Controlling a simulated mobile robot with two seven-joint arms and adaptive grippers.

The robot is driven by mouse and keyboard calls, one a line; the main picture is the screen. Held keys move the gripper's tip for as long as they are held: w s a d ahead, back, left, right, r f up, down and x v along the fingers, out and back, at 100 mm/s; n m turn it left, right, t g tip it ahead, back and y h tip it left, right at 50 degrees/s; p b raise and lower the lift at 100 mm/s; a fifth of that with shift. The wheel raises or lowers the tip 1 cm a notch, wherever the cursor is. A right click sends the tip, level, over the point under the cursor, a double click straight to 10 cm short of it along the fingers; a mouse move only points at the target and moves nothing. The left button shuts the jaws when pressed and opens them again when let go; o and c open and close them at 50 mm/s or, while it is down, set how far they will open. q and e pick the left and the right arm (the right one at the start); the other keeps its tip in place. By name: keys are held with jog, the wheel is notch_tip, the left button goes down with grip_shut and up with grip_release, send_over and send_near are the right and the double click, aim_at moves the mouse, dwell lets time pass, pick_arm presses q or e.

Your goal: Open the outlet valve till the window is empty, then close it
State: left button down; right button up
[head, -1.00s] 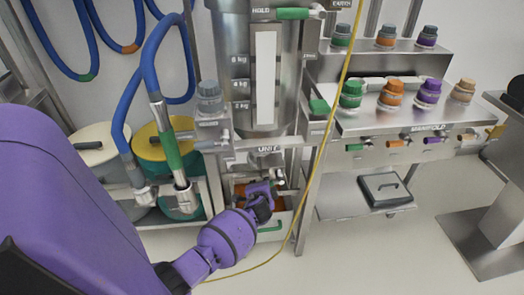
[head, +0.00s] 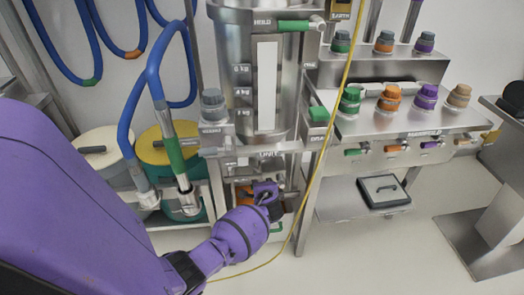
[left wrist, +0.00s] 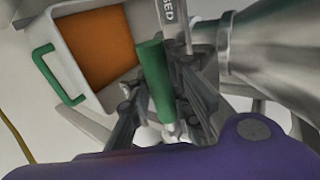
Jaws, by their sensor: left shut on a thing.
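The tall steel hopper (head: 225,62) stands in the middle of the head view, with a pale upright window (head: 267,88) on its front. The window looks evenly white; I cannot tell its level. Below it, my left gripper (head: 268,192) is at the outlet, and the arm hides much of that spot. In the left wrist view, its fingers (left wrist: 165,112) are shut around the green valve handle (left wrist: 152,75), beside a label ending in "SED". A pale bin (left wrist: 72,68) with a green handle and orange inside sits below. My right gripper is out of view.
A yellow cord (head: 318,150) hangs down just right of the outlet. Blue hoses (head: 155,70) and lidded drums (head: 100,145) stand at left. A steel bench (head: 405,120) with several capped bottles stands at right.

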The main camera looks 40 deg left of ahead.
pick_arm(q)
jog(key=c, duration=1.6)
grip_release()
jog(key=v, duration=1.2)
